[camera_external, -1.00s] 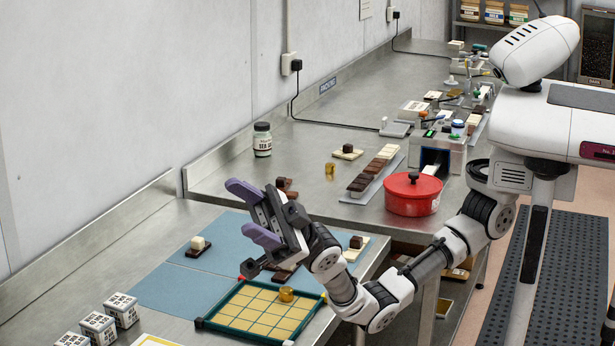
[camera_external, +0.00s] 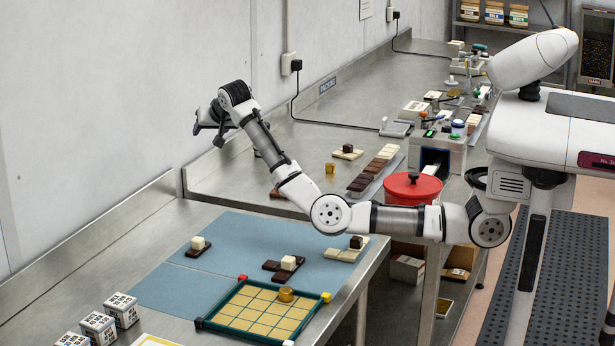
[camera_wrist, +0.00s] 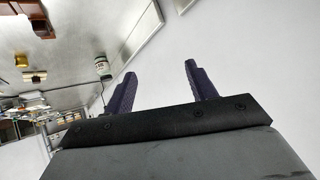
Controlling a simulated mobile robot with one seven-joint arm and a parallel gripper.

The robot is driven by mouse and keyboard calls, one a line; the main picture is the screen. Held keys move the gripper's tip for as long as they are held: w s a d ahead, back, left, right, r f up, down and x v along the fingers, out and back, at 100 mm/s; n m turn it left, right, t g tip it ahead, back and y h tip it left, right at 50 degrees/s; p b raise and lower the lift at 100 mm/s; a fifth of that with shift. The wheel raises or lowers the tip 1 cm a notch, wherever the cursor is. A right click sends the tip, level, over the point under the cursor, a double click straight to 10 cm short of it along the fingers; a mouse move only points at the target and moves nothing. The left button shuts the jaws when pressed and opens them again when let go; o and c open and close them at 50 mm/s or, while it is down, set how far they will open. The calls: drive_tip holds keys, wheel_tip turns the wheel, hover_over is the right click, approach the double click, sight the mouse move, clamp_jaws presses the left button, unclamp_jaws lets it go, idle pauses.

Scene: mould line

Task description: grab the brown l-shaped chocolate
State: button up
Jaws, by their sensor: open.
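A dark brown flat chocolate piece with a white cube on it (camera_external: 284,265) lies mid-right on the blue mat; its outline looks stepped, like an L. A second brown piece with a white cube (camera_external: 198,246) lies further left on the mat. A light piece with a brown cube (camera_external: 352,248) lies at the mat's right. My gripper (camera_external: 208,128) is raised high near the wall, well above and away from the mat. In the wrist view its two purple fingers (camera_wrist: 160,75) are apart with nothing between them.
A green-framed grid tray (camera_external: 262,314) with a gold piece stands in front of the blue mat (camera_external: 165,292). White patterned boxes (camera_external: 98,326) are at lower left. A red pot (camera_external: 413,194) stands on the far bench. A jar (camera_wrist: 102,68) shows beside the wall in the wrist view.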

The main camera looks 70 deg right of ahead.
drive_tip(key=s+d+f+m+g+y, duration=0.1)
drive_tip(key=s+d+f+m+g, duration=0.3)
drive_tip(key=d, duration=0.4)
drive_tip(key=s+d+f+m+g+y, duration=0.1)
drive_tip(key=s+d+f+m+g, duration=0.2)
drive_tip(key=s+d, duration=0.4)
drive_tip(key=shift+g, duration=0.3)
drive_tip(key=x, duration=0.8)
drive_tip(key=shift+d+f, duration=0.1)
drive_tip(key=shift+d, duration=0.1)
drive_tip(key=shift+p+x, duration=0.55)
drive_tip(key=shift+x, duration=2.55)
drive_tip(key=shift+c, duration=0.3)
clamp_jaws()
